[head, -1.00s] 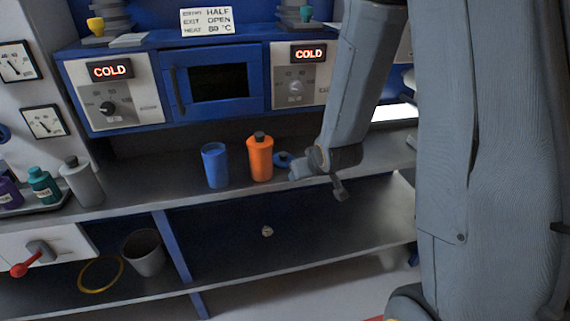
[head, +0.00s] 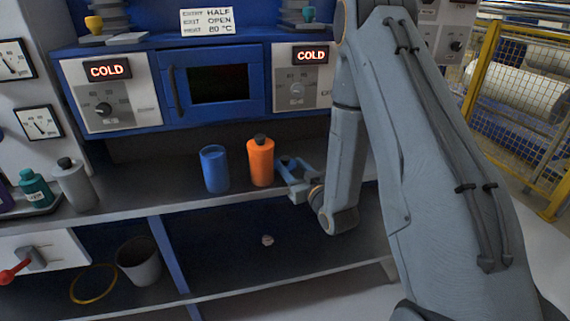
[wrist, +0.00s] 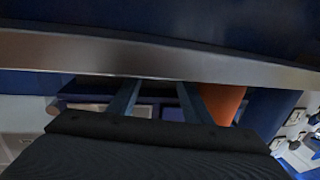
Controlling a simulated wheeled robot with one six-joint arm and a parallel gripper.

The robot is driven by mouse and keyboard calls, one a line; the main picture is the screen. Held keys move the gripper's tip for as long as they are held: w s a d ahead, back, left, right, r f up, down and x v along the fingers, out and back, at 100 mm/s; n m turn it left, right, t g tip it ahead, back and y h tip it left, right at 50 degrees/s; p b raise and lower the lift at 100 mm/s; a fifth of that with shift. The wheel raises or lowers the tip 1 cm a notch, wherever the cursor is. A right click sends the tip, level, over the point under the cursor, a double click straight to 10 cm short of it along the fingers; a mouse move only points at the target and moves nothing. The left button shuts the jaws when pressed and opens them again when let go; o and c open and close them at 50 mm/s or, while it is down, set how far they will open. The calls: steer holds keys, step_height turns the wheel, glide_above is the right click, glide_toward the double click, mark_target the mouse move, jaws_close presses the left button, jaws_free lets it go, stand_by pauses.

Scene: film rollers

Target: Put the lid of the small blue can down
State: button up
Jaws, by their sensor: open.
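The small blue can (head: 214,169) stands upright on the grey shelf with no lid on it. My gripper (head: 287,172) is just right of the orange bottle (head: 260,163), low over the shelf. Its two fingers are apart in both views; the wrist view shows them (wrist: 160,97) pointing away from me. The can's blue lid cannot be made out clearly now. The spot where it showed earlier, right of the orange bottle, is covered by my gripper. I cannot tell whether the fingers touch it.
The orange bottle also shows in the wrist view (wrist: 221,102), close beside the right finger. A grey bottle (head: 74,186) and a teal bottle (head: 35,189) stand at the shelf's left. The shelf between grey bottle and blue can is clear. A blue oven (head: 212,86) stands behind.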

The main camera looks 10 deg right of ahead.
mark_target(287, 160)
steer(key=p+x, duration=0.1)
steer(key=x, duration=0.4)
steer(key=shift+a+r, duration=0.1)
steer(key=shift+r, duration=0.1)
steer(key=c, duration=1.1)
jaws_close()
steer(key=shift+r, duration=0.15)
